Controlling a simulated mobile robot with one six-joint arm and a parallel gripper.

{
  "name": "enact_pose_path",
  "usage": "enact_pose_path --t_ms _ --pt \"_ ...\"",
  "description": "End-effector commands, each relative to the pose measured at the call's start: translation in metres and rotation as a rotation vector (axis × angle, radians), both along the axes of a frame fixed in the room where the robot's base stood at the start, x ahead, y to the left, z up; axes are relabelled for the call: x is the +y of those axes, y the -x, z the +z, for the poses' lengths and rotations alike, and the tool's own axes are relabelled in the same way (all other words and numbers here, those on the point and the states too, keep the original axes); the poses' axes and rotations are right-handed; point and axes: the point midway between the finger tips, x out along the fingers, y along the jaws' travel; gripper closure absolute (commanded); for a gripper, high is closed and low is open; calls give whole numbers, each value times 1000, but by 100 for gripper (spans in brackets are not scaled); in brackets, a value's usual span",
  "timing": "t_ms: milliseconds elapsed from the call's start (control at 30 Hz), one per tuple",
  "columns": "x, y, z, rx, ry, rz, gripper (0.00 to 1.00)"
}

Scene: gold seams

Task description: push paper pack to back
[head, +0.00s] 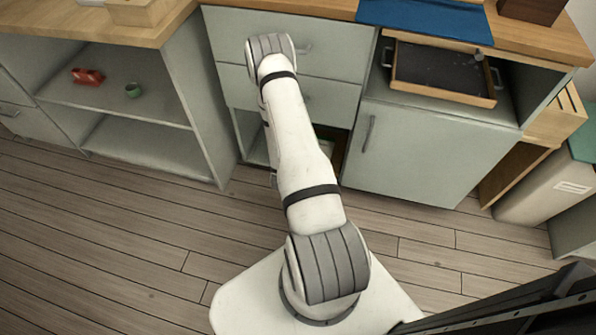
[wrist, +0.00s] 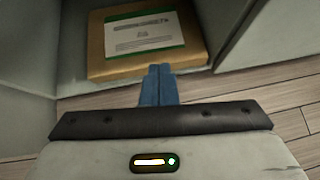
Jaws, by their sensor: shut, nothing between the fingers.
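The paper pack (wrist: 143,31) is a flat brown package with a white printed label and green bands. In the wrist view it lies flat in an open pale compartment, near its front edge. My gripper (wrist: 160,69) is shut and empty, its blue fingers side by side. The fingertips overlap the pack's front edge in the picture, right of its middle; I cannot tell whether they touch. In the head view the gripper is hidden behind my arm, and only a sliver of green and brown shows inside the low compartment beside my arm.
Pale compartment walls stand left and right of the pack. Drawers (head: 338,45) sit above the compartment. A cabinet door (head: 425,150) is to the right, with a wooden tray (head: 487,100) above it. Open shelves (head: 130,143) stand left. The wood floor (head: 100,235) is clear.

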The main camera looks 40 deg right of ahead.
Motion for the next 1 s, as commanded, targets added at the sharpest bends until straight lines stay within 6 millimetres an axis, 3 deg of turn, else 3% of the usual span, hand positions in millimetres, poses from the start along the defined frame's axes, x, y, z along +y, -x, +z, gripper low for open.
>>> enact_pose_path --t_ms 33,100,200,467,867,1000 --pt "9 8 -34 25 -27 46 100" --pt "20 14 -61 43 -59 105 100" --pt "31 21 -84 58 -91 161 100" --pt "29 14 -109 63 -109 191 100" --pt "-14 -26 -169 64 -108 191 100" --pt "-30 -42 -166 62 -107 190 100"
